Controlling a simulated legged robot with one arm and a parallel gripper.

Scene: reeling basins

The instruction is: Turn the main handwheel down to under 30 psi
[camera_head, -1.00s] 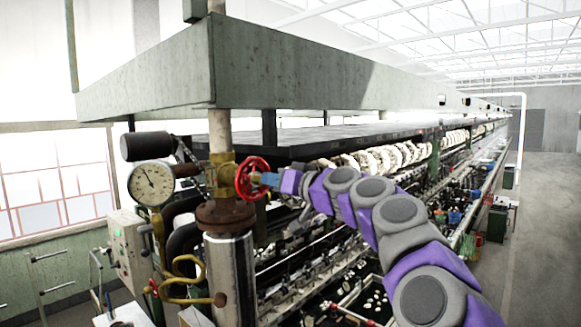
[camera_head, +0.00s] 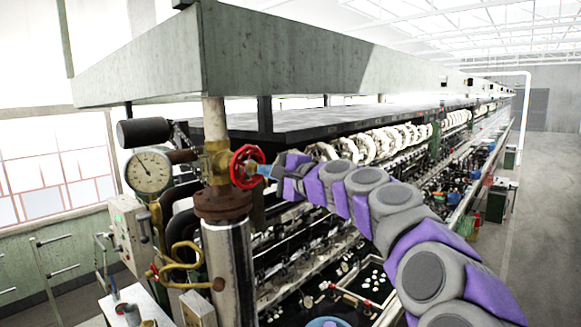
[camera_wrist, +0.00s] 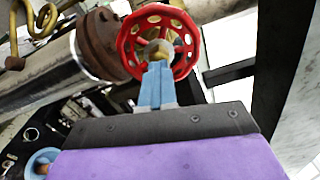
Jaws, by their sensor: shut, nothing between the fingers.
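The red main handwheel (camera_head: 246,166) sits on a brass valve (camera_head: 215,162) on the vertical pipe in the head view. It also shows in the wrist view (camera_wrist: 158,42), face on, with holes around its rim. My gripper (camera_head: 264,171), with blue fingers, is at the wheel's face. In the wrist view my gripper (camera_wrist: 156,76) is shut, its tips at the wheel's hub, with nothing seen between them. The round white pressure gauge (camera_head: 148,172) stands left of the valve. Its needle points to the upper left; the numbers are too small to read.
A rusty flange (camera_head: 222,204) and shiny steel pipe (camera_head: 229,265) stand below the valve. Curved brass tubing (camera_head: 180,262) is at the left. The long reeling machine (camera_head: 340,235) runs behind my arm. A clear floor aisle (camera_head: 545,200) lies at the right.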

